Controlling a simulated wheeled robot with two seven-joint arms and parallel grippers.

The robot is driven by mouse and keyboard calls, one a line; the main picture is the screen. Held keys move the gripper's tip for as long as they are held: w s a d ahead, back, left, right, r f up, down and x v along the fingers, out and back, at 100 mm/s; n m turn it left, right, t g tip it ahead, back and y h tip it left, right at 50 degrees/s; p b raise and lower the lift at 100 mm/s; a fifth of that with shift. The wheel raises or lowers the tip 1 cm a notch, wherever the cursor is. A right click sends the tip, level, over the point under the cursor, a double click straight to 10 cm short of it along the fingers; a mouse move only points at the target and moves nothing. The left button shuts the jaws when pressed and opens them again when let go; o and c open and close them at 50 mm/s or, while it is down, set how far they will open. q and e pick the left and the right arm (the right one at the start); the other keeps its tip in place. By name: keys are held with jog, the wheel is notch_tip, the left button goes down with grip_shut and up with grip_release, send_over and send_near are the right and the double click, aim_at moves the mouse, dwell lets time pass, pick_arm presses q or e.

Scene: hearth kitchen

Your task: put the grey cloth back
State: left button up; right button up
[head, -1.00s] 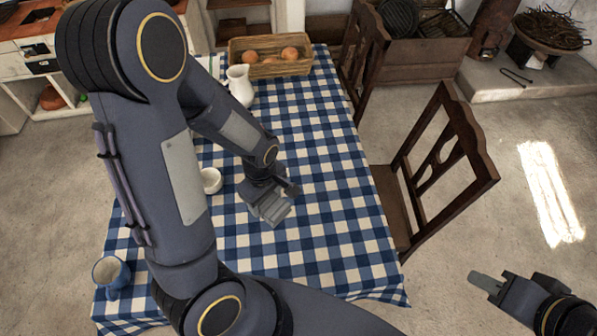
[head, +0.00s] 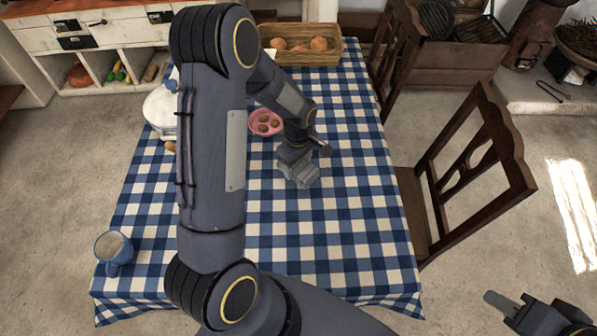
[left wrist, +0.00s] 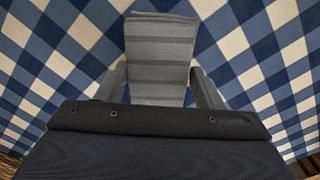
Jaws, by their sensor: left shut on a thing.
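The grey cloth (head: 304,174) is a small folded piece with paler and darker grey bands. My left gripper (head: 296,160) is shut on it over the middle of the checked table. In the left wrist view the cloth (left wrist: 160,55) sits between the two fingers, with the blue and white tablecloth behind it. I cannot tell whether the cloth touches the table. My right gripper (head: 501,306) is at the lower right, off the table above the floor; its jaw opening is unclear.
A pink dish (head: 265,123) with brown round pieces lies just left of the cloth. A white pot (head: 160,108) is partly hidden by my left arm. A blue mug (head: 114,250) stands at the near left, a basket (head: 330,50) at the far end. A chair (head: 480,175) stands right.

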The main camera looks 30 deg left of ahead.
aim_at(298, 165)
pick_arm(q)
jog(key=f, duration=0.1)
jog(key=f+b, duration=0.2)
jog(key=f, duration=0.1)
jog(key=shift+w, duration=0.3)
jog(key=shift+r, duration=0.15)
jog(key=shift+f+b, duration=0.25)
jog(key=shift+b, duration=0.05)
jog(key=o, duration=0.9)
jog(key=shift+r, duration=0.1)
jog(key=shift+o, duration=0.2)
